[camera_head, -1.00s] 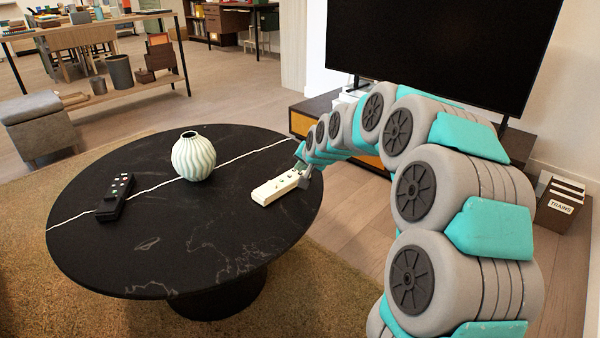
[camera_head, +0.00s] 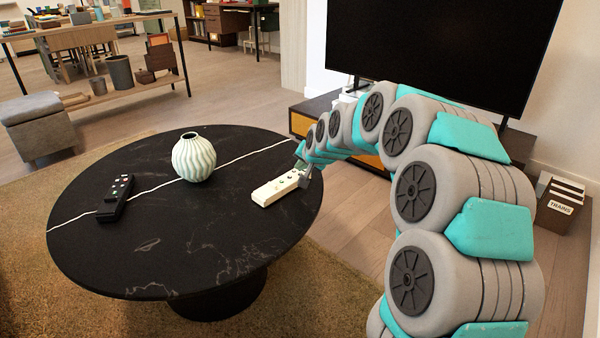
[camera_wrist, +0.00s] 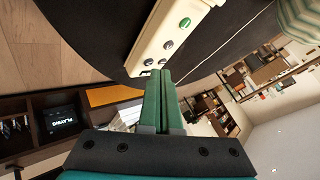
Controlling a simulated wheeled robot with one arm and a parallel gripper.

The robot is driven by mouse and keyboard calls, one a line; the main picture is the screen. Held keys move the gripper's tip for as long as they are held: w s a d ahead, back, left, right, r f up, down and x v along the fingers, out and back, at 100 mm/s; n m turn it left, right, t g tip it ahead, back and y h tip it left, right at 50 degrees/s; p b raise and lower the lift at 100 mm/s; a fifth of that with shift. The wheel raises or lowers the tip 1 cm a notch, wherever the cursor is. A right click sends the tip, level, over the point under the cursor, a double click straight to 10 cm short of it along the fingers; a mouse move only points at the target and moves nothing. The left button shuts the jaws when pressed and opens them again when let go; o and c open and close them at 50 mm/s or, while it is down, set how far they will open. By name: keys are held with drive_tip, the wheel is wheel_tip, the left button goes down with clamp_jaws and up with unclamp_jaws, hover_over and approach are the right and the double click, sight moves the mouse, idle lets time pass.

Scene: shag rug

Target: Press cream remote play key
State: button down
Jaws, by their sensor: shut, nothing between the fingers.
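The cream remote (camera_head: 272,189) lies near the right edge of the round black table (camera_head: 190,245). In the wrist view the cream remote (camera_wrist: 168,32) runs up from just above the fingertips, with a green key (camera_wrist: 185,22) and several dark grey keys on its face. My gripper (camera_wrist: 161,74) is shut and empty, its green fingers side by side at the remote's near end. In the head view my gripper (camera_head: 303,170) is at the remote's far end, partly hidden by my arm. I cannot tell whether the fingertips touch a key.
A black remote (camera_head: 115,198) lies at the table's left, and a pale ribbed vase (camera_head: 193,157) stands near the back. A large dark screen (camera_head: 430,50) stands behind my arm. In the wrist view a small display (camera_wrist: 60,119) on a shelf reads "PLAYING". The table's front is clear.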

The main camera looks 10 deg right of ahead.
drive_tip(key=shift+r, duration=0.25)
drive_tip(key=shift+r+p, duration=0.85)
drive_tip(key=shift+r, duration=1.7)
